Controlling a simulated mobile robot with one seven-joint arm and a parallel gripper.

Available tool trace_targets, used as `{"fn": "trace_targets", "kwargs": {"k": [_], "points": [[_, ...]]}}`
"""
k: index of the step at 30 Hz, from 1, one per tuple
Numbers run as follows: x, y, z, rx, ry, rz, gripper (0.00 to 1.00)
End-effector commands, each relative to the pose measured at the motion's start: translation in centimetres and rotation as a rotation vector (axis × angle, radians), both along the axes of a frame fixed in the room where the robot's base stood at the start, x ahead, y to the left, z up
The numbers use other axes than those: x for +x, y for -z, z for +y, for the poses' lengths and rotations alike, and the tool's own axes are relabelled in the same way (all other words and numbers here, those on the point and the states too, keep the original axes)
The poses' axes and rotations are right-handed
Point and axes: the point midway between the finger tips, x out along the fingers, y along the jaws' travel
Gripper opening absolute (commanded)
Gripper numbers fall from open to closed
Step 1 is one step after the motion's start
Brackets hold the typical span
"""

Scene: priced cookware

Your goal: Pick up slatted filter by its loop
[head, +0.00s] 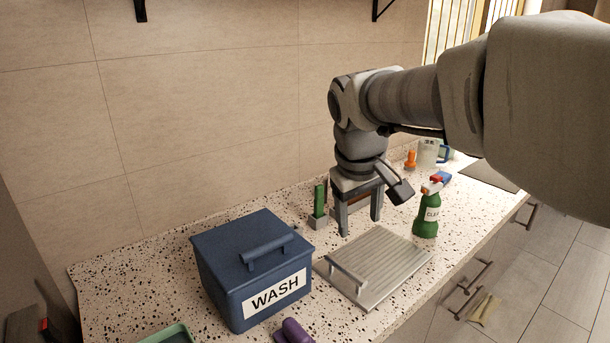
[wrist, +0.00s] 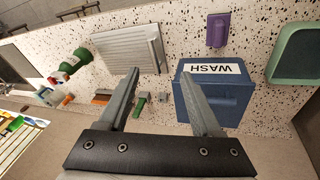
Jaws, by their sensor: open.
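The slatted filter (head: 380,262) is a flat, light grey ridged panel lying on the speckled counter. Its loop (head: 347,278) is a raised bar handle near the panel's left end in the head view. In the wrist view the filter (wrist: 127,50) lies at upper left, with the loop (wrist: 156,47) along its right end. My gripper (head: 360,224) is open and empty, pointing down above the counter, behind the filter in the head view. In the wrist view my gripper (wrist: 164,72) has its fingers spread, with the filter beyond and left of them.
A blue lidded WASH box (head: 252,270) stands left of the filter. A green spray bottle (head: 426,214) stands to its right. A purple item (head: 297,331) lies in front of the box. A green sponge-like block in a holder (head: 319,205) stands behind. The counter's front edge runs close to the filter.

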Motion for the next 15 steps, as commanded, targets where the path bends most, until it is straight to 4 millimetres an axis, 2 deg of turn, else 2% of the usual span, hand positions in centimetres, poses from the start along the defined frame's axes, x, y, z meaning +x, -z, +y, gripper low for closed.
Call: {"fn": "trace_targets", "kwargs": {"k": [1, 6, 15], "points": [[1.8, 0.8, 0.3, -0.011, -0.024, 0.021, 0.66], [6.9, 3.0, 1.3, -0.046, -0.101, 0.078, 0.66], [14.8, 8.9, 2.7, -0.073, -0.215, 0.170, 0.66]]}}
